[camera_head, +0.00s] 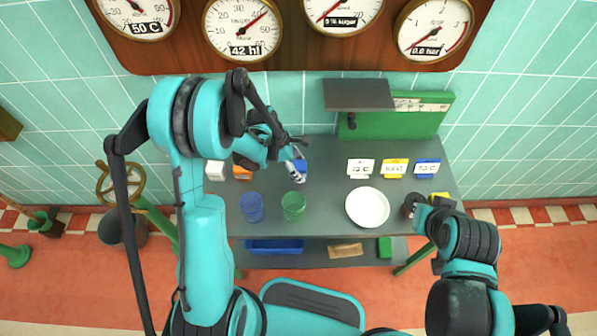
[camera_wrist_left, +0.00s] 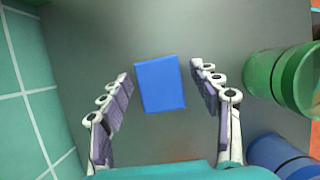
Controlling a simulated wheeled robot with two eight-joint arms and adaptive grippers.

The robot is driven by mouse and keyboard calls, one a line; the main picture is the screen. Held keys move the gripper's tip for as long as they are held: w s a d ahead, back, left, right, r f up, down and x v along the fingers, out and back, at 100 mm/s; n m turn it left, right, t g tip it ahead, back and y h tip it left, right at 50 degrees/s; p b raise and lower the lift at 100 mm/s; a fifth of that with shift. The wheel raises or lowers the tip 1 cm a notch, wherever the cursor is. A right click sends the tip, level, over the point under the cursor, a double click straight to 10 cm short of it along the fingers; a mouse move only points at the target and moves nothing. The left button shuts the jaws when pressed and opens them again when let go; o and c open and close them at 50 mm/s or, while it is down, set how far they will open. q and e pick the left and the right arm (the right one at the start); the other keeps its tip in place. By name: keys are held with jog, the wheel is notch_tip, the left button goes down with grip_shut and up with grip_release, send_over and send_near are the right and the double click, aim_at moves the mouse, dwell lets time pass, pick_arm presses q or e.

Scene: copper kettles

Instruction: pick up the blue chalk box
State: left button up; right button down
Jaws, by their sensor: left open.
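The blue chalk box (camera_head: 300,166) is on the grey table, left of its middle and behind the green cups. In the left wrist view the blue box (camera_wrist_left: 160,83) shows its plain blue top. My left gripper (camera_wrist_left: 161,75) is open, with one finger on each side of the box and a visible gap to each. In the head view the left gripper (camera_head: 294,160) is over the box and partly covers it. My right gripper (camera_head: 418,207) is at the table's right end, beside a dark round object; its fingers are not clear.
Blue cups (camera_head: 252,207) and green cups (camera_head: 293,206) stand in front of the box. A white plate (camera_head: 367,207) is right of them. White, yellow and blue cards (camera_head: 395,169) stand at the back right. A white block (camera_head: 215,170) is at the left end.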

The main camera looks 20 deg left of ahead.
aim_at(305, 166)
pick_arm(q)
jog(key=shift+r, duration=0.1)
jog(key=shift+c, duration=0.6)
jog(key=c, duration=1.3)
jog(key=shift+r+p, duration=0.35)
jog(key=shift+r, duration=0.15)
jog(key=r, duration=0.1)
jog(key=r+p, duration=0.2)
jog(key=r, duration=0.1)
jog(key=shift+s+d, duration=0.15)
jog(key=shift+d, duration=0.15)
jog(key=s+d+r+p, duration=0.3)
jog(key=d+r, duration=0.3)
jog(key=d, duration=0.4)
jog(key=shift+s, duration=0.7)
